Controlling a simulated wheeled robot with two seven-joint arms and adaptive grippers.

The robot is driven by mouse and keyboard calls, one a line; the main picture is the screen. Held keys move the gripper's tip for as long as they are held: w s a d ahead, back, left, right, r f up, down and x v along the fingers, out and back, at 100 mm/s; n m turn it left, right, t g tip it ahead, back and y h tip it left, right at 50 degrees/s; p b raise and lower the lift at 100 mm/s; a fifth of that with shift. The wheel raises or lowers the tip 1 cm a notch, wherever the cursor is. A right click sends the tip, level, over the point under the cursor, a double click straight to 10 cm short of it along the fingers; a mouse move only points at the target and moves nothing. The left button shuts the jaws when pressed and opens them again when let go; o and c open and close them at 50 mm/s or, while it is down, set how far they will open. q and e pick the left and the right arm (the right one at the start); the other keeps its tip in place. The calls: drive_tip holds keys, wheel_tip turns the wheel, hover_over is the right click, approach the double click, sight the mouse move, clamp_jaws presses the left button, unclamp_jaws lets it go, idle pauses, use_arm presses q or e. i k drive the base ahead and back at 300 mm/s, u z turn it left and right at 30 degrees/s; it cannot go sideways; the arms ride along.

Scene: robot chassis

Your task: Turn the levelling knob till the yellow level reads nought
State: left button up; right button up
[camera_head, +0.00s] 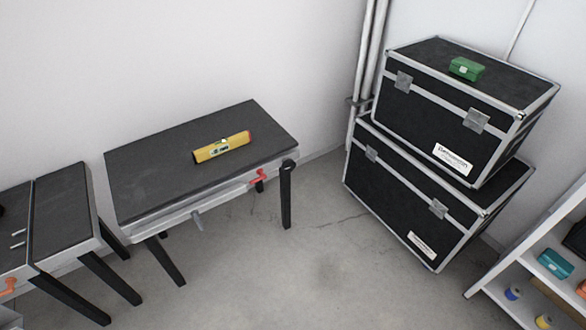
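The yellow level (221,147) lies on the dark top of a small table (150,172), right of the top's middle. It has red-orange ends and a small dial or vial in its middle, too small to read. A red knob or handle (258,177) sits on the table's front edge near the right leg. I cannot tell which of these is the levelling knob. Neither of my grippers is in view.
Two stacked black cases (420,200) with silver edges stand at the right, a green box (466,69) on top. A second dark table (63,205) with an orange handle (8,287) is at the left. A white shelf (520,270) is at lower right. The floor (290,270) between is clear.

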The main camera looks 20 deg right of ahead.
sight(288, 166)
drive_tip(key=z, duration=0.55)
drive_tip(key=i, duration=1.25)
drive_tip(key=u, duration=0.2)
